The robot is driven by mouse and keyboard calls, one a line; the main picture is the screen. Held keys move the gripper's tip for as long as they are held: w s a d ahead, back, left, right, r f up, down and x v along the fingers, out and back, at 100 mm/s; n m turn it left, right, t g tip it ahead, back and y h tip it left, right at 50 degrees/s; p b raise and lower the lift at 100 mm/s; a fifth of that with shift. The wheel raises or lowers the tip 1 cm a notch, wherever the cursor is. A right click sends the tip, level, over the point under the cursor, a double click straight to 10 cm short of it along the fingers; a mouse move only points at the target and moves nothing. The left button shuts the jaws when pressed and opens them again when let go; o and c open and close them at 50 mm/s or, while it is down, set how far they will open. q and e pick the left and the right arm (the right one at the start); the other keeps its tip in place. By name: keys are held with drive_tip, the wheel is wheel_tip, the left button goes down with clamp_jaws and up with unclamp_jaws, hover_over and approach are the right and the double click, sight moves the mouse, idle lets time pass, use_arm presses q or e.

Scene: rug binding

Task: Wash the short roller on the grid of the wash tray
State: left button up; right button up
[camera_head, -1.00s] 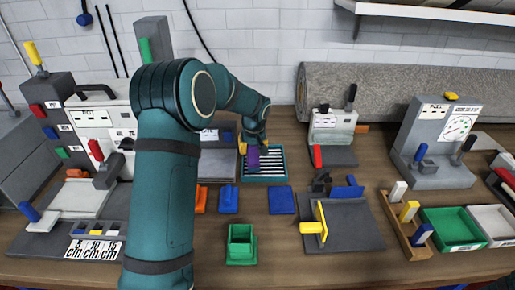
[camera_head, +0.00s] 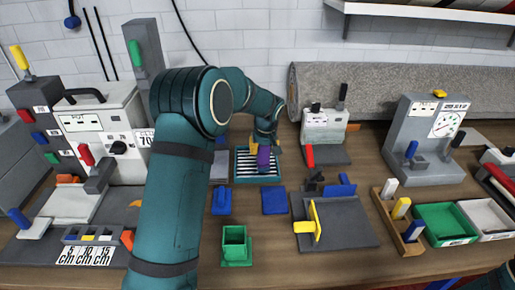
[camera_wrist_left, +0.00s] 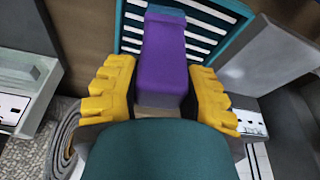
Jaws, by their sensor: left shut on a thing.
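The wash tray (camera_head: 237,178) is teal with a grid of white bars and stands at mid-table in the head view. It also shows at the top of the left wrist view (camera_wrist_left: 131,20). My left gripper (camera_head: 260,148) has yellow fingers and is over the tray. In the left wrist view the gripper (camera_wrist_left: 160,95) is shut on a purple block-shaped piece (camera_wrist_left: 163,60), which I take to be the short roller (camera_head: 263,158). The roller's far end overlaps the grid; I cannot tell whether it touches. My right gripper is out of view.
Blue pads (camera_head: 275,201) and a green open box (camera_head: 235,244) stand in front of the tray. A grey board with a yellow piece (camera_head: 316,220) is at right front. A grey machine (camera_head: 324,126) stands right of the tray, and a rolled rug (camera_head: 380,90) lies behind.

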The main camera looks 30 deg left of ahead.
use_arm(q)
drive_tip(key=shift+w+d, duration=0.35)
drive_tip(key=shift+d, duration=0.35)
drive_tip(key=s+a, duration=0.4)
drive_tip(key=a, duration=0.2)
drive_tip(key=shift+a+b, duration=0.25)
drive_tip(key=shift+b, duration=0.15)
drive_tip(key=shift+w+d+f, duration=0.1)
drive_tip(key=shift+w+d, duration=0.4)
drive_tip(key=shift+d, duration=0.35)
drive_tip(key=shift+w+d+f, duration=0.1)
drive_tip(key=shift+w+d, duration=0.4)
drive_tip(key=shift+d, duration=0.35)
drive_tip(key=shift+w+d+r+p, duration=0.1)
drive_tip(key=shift+w+d, duration=0.25)
drive_tip(key=shift+d, duration=0.2)
drive_tip(key=shift+w+d+f+p, duration=0.1)
drive_tip(key=shift+w+d, duration=0.2)
drive_tip(key=shift+d, duration=0.2)
drive_tip(key=shift+w+d+r+p, duration=0.1)
drive_tip(key=shift+w+d, duration=0.25)
drive_tip(key=shift+d, duration=0.2)
drive_tip(key=shift+r, duration=0.1)
drive_tip(key=shift+a+r+p, duration=0.1)
drive_tip(key=shift+r+p, duration=2.6)
drive_tip(key=shift+r, duration=1.4)
drive_tip(key=shift+f, duration=0.1)
